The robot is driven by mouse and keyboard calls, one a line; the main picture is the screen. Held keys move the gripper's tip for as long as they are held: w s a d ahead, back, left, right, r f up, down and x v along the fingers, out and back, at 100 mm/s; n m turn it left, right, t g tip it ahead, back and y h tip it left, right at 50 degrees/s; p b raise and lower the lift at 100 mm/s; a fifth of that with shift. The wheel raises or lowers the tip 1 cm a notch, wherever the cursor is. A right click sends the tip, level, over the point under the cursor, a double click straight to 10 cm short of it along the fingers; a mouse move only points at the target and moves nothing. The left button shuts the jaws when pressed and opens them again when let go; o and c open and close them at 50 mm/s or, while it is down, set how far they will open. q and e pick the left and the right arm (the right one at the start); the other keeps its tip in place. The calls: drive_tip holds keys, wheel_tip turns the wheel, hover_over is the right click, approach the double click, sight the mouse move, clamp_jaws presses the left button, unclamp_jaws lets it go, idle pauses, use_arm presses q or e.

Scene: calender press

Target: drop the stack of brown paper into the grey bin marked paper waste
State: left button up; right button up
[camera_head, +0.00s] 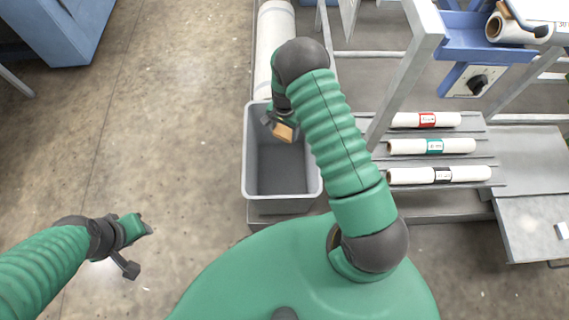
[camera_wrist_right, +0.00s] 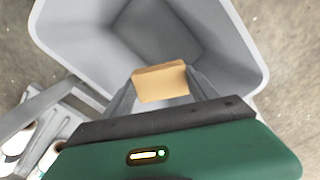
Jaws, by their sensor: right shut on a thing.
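The stack of brown paper (camera_head: 284,132) is a small tan block. My right gripper (camera_head: 280,127) is shut on it and holds it over the opening of the grey bin (camera_head: 246,160). In the right wrist view the brown paper (camera_wrist_right: 160,83) sits between the two fingers of the right gripper (camera_wrist_right: 160,90), with the inside of the grey bin (camera_wrist_right: 75,30) below it. The bin looks empty; no marking shows on its visible sides. My left gripper (camera_head: 138,248) is low at the left, over bare floor, with its fingers spread apart and nothing between them.
A rack to the right of the bin holds white rolls with red (camera_head: 427,120), green (camera_head: 434,146) and dark (camera_head: 442,175) labels. A grey metal post (camera_head: 405,75) and a blue machine (camera_head: 485,40) stand behind. The floor (camera_head: 150,130) at left is clear.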

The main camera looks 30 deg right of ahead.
drive_tip(key=shift+a+r, duration=0.15)
drive_tip(key=o, duration=1.4)
drive_tip(key=shift+a+r, duration=0.1)
drive_tip(key=shift+a, duration=0.15)
drive_tip(key=shift+d, duration=0.25)
drive_tip(key=shift+r, duration=0.15)
use_arm(q)
drive_tip(key=shift+a+r+p, duration=0.2)
drive_tip(key=shift+r+p, duration=0.4)
drive_tip(key=shift+a+r+p, duration=0.15)
drive_tip(key=shift+r+p, duration=0.45)
use_arm(e)
wheel_tip(320, 180, up, 16)
drive_tip(key=shift+r, duration=0.15)
